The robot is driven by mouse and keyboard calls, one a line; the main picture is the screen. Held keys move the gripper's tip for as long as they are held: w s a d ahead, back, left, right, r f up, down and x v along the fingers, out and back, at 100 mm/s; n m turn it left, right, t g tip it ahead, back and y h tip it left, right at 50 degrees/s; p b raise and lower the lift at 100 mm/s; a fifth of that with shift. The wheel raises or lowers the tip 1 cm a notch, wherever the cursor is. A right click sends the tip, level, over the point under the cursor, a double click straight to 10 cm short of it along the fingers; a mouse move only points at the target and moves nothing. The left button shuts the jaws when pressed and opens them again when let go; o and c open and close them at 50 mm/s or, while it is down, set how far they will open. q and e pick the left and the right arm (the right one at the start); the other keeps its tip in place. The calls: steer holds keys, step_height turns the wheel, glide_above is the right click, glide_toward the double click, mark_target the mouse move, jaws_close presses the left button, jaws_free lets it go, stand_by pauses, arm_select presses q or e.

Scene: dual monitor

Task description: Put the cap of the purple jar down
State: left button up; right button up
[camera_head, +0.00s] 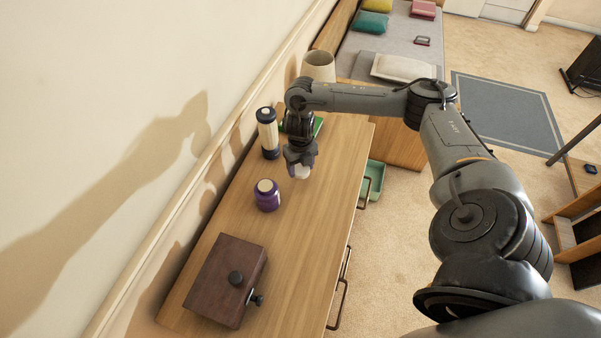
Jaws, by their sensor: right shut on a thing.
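The purple jar (267,196) stands upright on the wooden cabinet top, close to the wall side; its round top shows cream. My right gripper (300,166) is above the cabinet top, a little to the right of and beyond the jar. It points down and is shut on a small pale thing (301,172), which I take to be the jar's cap. The fingers hide part of it, and I cannot tell whether it touches the wood. My left gripper is not in view.
A dark-capped cylinder (267,133) and a green item (315,126) stand near the gripper. A dark brown box (228,280) with a black knob is at the near end. A lamp shade (318,66) is beyond. The wooden cabinet top (312,225) is clear right of the jar.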

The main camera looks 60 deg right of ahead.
mark_target(301, 175)
steer(key=shift+f, duration=2)
steer(key=shift+f, duration=0.15)
steer(key=shift+f, duration=0.25)
steer(key=o, duration=1.1)
